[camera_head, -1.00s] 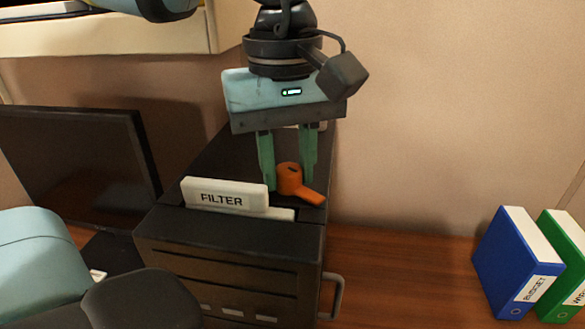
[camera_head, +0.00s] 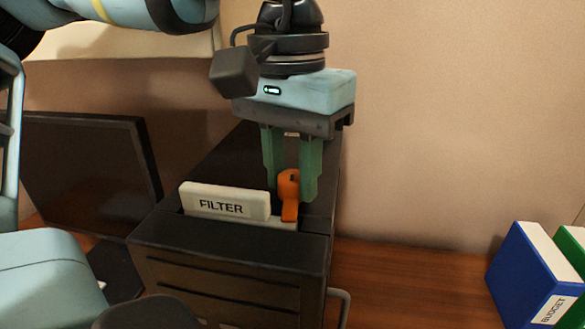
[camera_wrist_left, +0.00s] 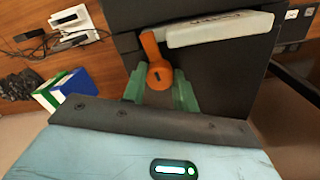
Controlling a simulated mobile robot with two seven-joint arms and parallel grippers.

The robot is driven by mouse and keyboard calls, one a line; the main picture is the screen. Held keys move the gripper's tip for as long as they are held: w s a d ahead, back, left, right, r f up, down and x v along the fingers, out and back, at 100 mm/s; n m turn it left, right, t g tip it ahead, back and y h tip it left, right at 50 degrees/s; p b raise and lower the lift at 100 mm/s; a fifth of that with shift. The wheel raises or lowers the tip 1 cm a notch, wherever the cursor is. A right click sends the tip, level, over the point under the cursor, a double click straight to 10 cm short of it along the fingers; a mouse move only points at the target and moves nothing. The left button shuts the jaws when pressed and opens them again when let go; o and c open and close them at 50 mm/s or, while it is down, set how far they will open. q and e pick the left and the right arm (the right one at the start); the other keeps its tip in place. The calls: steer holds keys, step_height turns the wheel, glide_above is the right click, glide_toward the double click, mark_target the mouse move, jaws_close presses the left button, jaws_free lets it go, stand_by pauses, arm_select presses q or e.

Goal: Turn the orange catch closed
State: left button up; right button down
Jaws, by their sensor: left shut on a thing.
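The orange catch (camera_head: 289,190) sits on top of the black cabinet (camera_head: 235,277), just right of the white FILTER panel (camera_head: 225,201). In the head view its lever points toward the front of the cabinet, near the panel's right end. My left gripper (camera_head: 291,193) comes down from above and is shut on the catch's round hub, with one green finger on each side. In the left wrist view the catch (camera_wrist_left: 156,62) stands between the fingertips, its lever reaching to the white panel's end (camera_wrist_left: 218,29). My right gripper does not show.
A dark monitor (camera_head: 85,170) stands left of the cabinet. A blue binder (camera_head: 535,275) and a green binder (camera_head: 573,250) stand on the wooden desk at the right. A handle (camera_head: 340,305) juts from the cabinet's right side.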

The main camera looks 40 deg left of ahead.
mark_target(290, 174)
arm_select(q)
steer(key=shift+m, duration=0.9)
steer(key=o, duration=0.7)
steer(key=shift+a+r, duration=0.1)
steer(key=shift+r, duration=3.8)
